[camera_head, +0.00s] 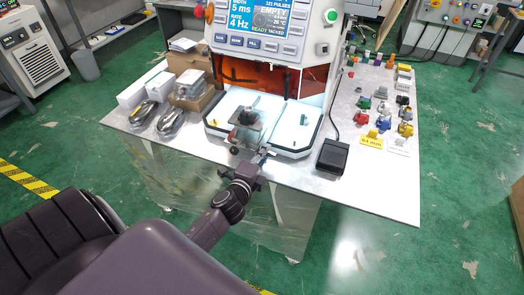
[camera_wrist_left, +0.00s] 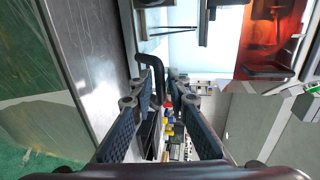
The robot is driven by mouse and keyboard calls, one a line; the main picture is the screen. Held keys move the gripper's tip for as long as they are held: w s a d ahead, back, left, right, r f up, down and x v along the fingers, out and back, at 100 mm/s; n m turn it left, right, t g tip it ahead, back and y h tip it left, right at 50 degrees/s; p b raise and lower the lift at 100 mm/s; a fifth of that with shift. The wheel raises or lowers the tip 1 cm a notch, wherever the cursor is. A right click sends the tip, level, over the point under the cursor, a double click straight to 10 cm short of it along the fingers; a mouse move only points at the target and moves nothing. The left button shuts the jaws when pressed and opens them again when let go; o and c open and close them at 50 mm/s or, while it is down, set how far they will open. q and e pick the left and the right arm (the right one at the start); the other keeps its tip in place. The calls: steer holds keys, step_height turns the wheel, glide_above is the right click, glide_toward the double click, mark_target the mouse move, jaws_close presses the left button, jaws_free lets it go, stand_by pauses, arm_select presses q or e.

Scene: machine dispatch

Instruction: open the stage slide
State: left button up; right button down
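The machine (camera_head: 265,40) stands on the table with a white, tray-like base in front of its orange window. A grey stage (camera_head: 247,122) with a dark part on top sits in the middle of this base, near its front edge. My left gripper (camera_head: 262,158) is at the front edge of the base, just below the stage. In the left wrist view, its two blue padded fingers (camera_wrist_left: 165,88) are apart, with a gap between them. A dark bent handle (camera_wrist_left: 152,65) shows at the fingertips, close to one finger. I cannot tell whether they touch. My right gripper is out of view.
A black box-like pedal (camera_head: 332,156) lies right of the base. Several coloured parts (camera_head: 382,122) stand on the table's right side. Boxes (camera_head: 190,65) and wrapped packages (camera_head: 170,120) fill the left side. The table's front edge (camera_head: 300,182) is close to my gripper.

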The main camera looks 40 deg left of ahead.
arm_select(q)
steer(key=v, duration=1.2)
steer(key=s+d+f+n+g+h, duration=0.15)
steer(key=s+f, duration=0.25)
steer(key=f, duration=0.7)
steer(key=s+d+f+n+g, duration=0.3)
steer(key=s+f, duration=0.1)
steer(key=f, duration=0.6)
steer(key=s+d+f+n+g+h, duration=0.1)
steer(key=s+d+f+n+g, duration=0.15)
steer(key=f, duration=0.85)
steer(key=s+d+f+n+g, duration=0.1)
steer(key=s+f+n+g, duration=0.1)
steer(key=s+f, duration=0.3)
steer(key=s+d+f+n+g+h, duration=0.1)
steer(key=s+f, duration=0.5)
steer(key=s, duration=0.7)
steer(key=s+d+f+n+g+b, duration=0.1)
steer(key=s+f+n+g, duration=0.2)
steer(key=s+f, duration=0.3)
steer(key=s+g, duration=0.1)
steer(key=s, duration=0.2)
steer(key=shift+s+d, duration=0.2)
steer(key=shift+d, duration=0.2)
